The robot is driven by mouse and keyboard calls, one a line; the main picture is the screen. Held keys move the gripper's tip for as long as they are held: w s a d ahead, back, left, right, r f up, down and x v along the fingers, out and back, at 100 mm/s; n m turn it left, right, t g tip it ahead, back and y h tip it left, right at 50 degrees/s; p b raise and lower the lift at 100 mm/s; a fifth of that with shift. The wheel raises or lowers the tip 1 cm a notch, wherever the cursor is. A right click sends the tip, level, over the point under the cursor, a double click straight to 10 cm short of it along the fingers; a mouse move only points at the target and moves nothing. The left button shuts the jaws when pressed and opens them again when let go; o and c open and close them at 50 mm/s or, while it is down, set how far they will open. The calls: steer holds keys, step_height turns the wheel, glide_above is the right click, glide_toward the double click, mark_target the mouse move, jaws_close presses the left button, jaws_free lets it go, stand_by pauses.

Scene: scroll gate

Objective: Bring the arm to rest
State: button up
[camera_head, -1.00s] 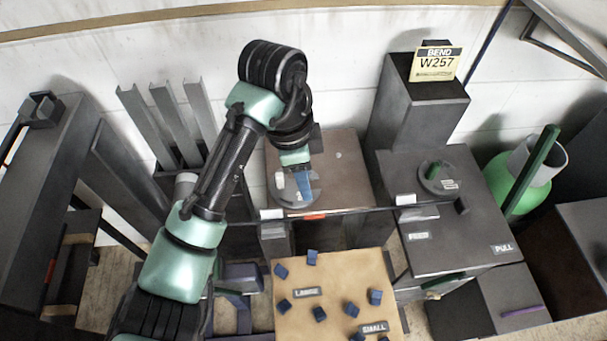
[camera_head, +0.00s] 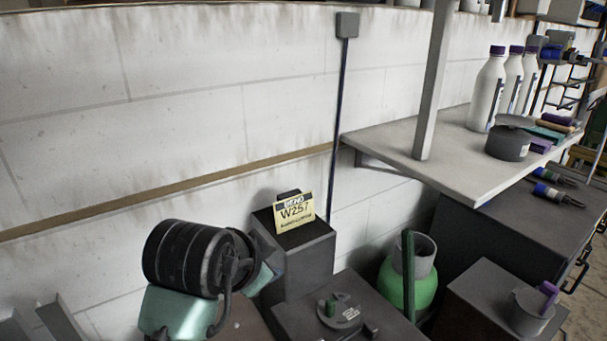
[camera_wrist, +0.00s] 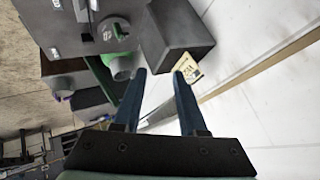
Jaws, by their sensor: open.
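My gripper (camera_wrist: 159,78) shows in the wrist view with its two blue fingers apart and nothing between them. Past the fingertips are a dark grey block (camera_wrist: 172,35) and the yellow W257 card (camera_wrist: 188,70), with white wall to the right. In the head view my arm's upper joint (camera_head: 190,258), black and pale green, is at the lower left. My gripper is out of the head view, below its bottom edge or hidden.
The head view shows a grey pedestal (camera_head: 293,255) bearing the W257 card (camera_head: 294,213), close to my arm. A green vessel (camera_head: 405,287) stands to the right. A wall shelf (camera_head: 440,170) holds white bottles (camera_head: 487,90). The wall at the left is bare.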

steer(key=d+r+n+t+h, duration=0.1)
steer(key=d+r+t, duration=0.3)
steer(key=r, duration=0.6)
steer(key=d+r+n+t+h, duration=0.15)
steer(key=d+r+t, duration=0.25)
steer(key=r, duration=0.5)
steer(key=s+r+n+t+y, duration=0.2)
steer(key=s+r+t, duration=0.3)
steer(key=s+r, duration=0.3)
steer(key=s+a+r+n+t+y, duration=0.1)
steer(key=s+r+n+t, duration=0.4)
steer(key=r, duration=0.6)
steer(key=s+y, duration=0.1)
steer(key=s, duration=0.1)
steer(key=shift+s+a+t, duration=0.25)
steer(key=shift+s+t, duration=0.15)
steer(key=shift+r, duration=0.1)
